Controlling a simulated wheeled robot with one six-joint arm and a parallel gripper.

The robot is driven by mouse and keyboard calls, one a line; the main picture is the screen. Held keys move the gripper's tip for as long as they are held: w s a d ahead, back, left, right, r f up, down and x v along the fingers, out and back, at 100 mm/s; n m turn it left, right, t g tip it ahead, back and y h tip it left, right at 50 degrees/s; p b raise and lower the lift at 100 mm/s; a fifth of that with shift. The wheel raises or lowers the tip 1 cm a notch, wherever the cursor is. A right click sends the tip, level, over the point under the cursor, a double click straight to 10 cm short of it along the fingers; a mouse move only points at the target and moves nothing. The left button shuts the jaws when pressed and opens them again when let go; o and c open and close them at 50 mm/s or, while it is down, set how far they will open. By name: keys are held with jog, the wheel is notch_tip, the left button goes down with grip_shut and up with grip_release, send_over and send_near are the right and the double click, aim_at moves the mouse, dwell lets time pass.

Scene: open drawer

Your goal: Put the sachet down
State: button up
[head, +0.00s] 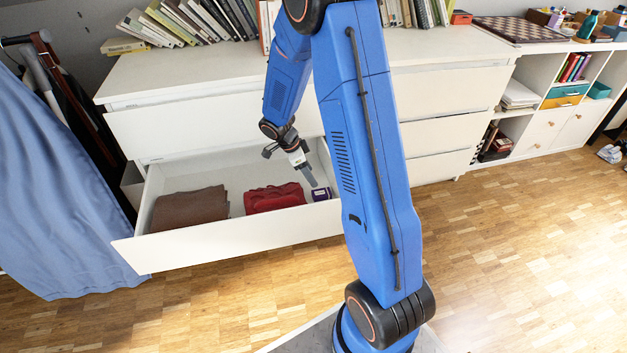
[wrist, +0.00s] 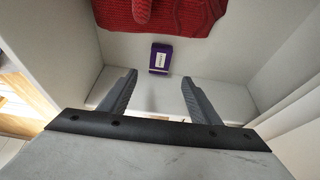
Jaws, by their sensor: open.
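The sachet is a small purple packet with a pale edge (head: 321,194). It lies in the open drawer (head: 235,238), at its right end beside the folded red cloth. In the wrist view the sachet (wrist: 161,58) lies flat on the drawer floor, just beyond my fingertips and between their lines. My gripper (head: 312,183) reaches down into the drawer close to the sachet. In the wrist view its two fingers (wrist: 158,78) are spread apart with nothing between them.
A folded red cloth (head: 274,197) and a folded brown cloth (head: 190,209) lie in the drawer. The drawer's walls stand around my gripper. The white dresser (head: 200,75) rises behind, with books on top. A blue curtain (head: 60,190) hangs at the left.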

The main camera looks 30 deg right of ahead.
jog(key=s+a+r+n+t, duration=0.1)
jog(key=s+a+r+n, duration=0.2)
jog(key=r, duration=0.4)
jog(key=s+r+n+t+y, duration=0.1)
jog(key=s+r+n, duration=0.2)
jog(key=s+r, duration=0.25)
jog(key=s+a+r+n, duration=0.2)
jog(key=s+r+n, duration=0.1)
jog(key=r, duration=0.5)
jog(key=s+a+r+n+t+y, duration=0.1)
jog(key=s+a+r+n, duration=0.1)
jog(key=s, duration=0.4)
jog(key=s+a+r+n+t+y, duration=0.1)
jog(key=s+a+r+n, duration=0.1)
jog(key=s+n, duration=0.4)
jog(key=s+a+r+n+t+y, duration=0.1)
jog(key=s+r+n, duration=0.3)
jog(key=s, duration=0.4)
jog(key=shift+a+r+t, duration=0.35)
jog(key=shift+a+t, duration=0.15)
jog(key=shift+a, duration=0.4)
